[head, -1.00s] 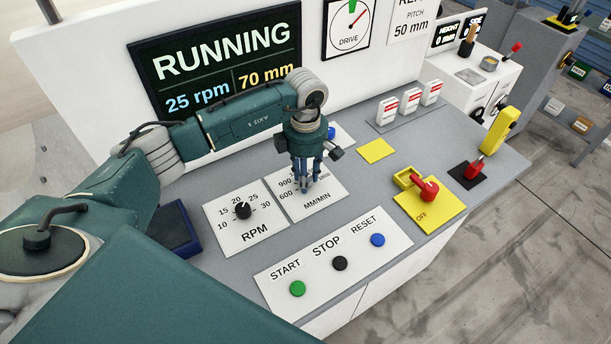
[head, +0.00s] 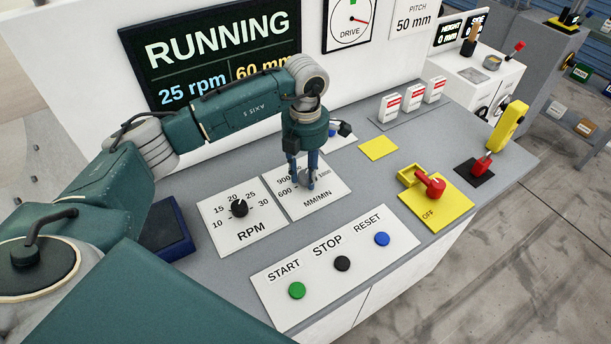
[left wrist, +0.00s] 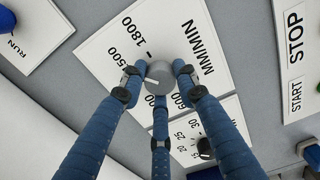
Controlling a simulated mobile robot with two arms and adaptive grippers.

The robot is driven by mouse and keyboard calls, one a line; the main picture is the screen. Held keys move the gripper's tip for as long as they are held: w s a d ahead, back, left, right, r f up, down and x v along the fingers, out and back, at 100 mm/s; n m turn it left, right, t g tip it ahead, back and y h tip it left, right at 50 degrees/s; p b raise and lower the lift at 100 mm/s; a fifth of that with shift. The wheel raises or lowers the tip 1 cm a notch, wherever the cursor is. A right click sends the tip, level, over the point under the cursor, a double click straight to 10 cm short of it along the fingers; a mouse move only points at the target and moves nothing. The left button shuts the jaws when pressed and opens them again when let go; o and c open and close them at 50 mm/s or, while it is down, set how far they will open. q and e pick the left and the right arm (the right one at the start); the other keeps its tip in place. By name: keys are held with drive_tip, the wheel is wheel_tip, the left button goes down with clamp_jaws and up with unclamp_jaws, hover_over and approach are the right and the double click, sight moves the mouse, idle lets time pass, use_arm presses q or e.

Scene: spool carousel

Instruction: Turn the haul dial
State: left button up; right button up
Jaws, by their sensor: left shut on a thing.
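The haul dial (left wrist: 159,75) is a round grey knob with a white pointer line on the white MM/MIN plate (head: 322,203). My left gripper (head: 304,178) reaches down onto the dial from above. Its three blue fingers close around the knob in the left wrist view (left wrist: 160,80). In the head view the fingers hide most of the dial. The screen (head: 208,62) reads RUNNING, 25 rpm and 60 mm. My right gripper is not in view.
The RPM plate with its black knob (head: 239,208) lies left of the dial. START (head: 297,290), STOP (head: 342,263) and RESET (head: 381,239) buttons are in front. A red switch handle (head: 430,184) sits on a yellow plate to the right. A DRIVE gauge (head: 351,20) hangs behind.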

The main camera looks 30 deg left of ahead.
sight(305, 174)
use_arm(q)
drive_tip(key=shift+n, duration=0.6)
drive_tip(key=o, duration=1.2)
drive_tip(key=shift+c, duration=0.2)
wheel_tip(305, 174, up, 12)
drive_tip(key=shift+s, duration=0.1)
